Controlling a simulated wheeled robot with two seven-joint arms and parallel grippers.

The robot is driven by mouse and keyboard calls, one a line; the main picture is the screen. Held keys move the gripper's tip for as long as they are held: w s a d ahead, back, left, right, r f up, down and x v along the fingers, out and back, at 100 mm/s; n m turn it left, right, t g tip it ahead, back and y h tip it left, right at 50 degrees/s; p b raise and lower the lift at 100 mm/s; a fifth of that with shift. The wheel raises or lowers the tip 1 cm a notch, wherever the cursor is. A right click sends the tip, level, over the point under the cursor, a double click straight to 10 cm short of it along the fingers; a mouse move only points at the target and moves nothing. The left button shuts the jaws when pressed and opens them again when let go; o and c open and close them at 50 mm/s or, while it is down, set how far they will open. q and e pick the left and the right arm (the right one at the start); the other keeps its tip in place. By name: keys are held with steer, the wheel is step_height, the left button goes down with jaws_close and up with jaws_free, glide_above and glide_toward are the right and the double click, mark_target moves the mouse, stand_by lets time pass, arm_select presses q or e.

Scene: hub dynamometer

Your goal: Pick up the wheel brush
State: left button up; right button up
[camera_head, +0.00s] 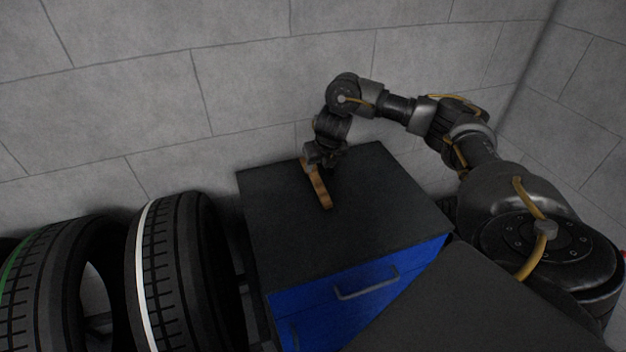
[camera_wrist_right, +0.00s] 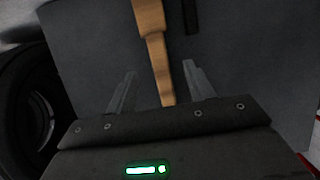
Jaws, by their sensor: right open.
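The wheel brush (camera_head: 319,188) has a brown wooden handle and lies on the dark top of a blue cabinet. In the right wrist view the wooden brush (camera_wrist_right: 156,55) runs between the two spread fingers of the right gripper (camera_wrist_right: 159,69). The gripper is open, with a gap on each side of the handle. I cannot tell how high the fingers are above the cabinet top. My left gripper is not in view.
The cabinet (camera_head: 385,220) has blue drawers with a grey handle (camera_head: 367,284). Several tyres stand to the left, one with a white stripe (camera_head: 143,270). A grey block wall (camera_head: 250,90) is close behind. A dark strip (camera_wrist_right: 190,15) shows beside the brush in the wrist view.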

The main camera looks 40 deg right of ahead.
mark_target(316, 176)
steer(key=shift+x, duration=0.85)
steer(key=shift+w+f, duration=0.2)
steer(key=shift+f, duration=0.05)
steer(key=shift+w+f+b, duration=0.1)
steer(key=shift+f+b, duration=0.25)
steer(key=x, duration=0.4)
steer(key=shift+w+f+p, duration=0.15)
steer(key=shift+p, duration=0.2)
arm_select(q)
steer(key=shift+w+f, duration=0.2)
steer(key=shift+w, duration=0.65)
arm_select(e)
jaws_close()
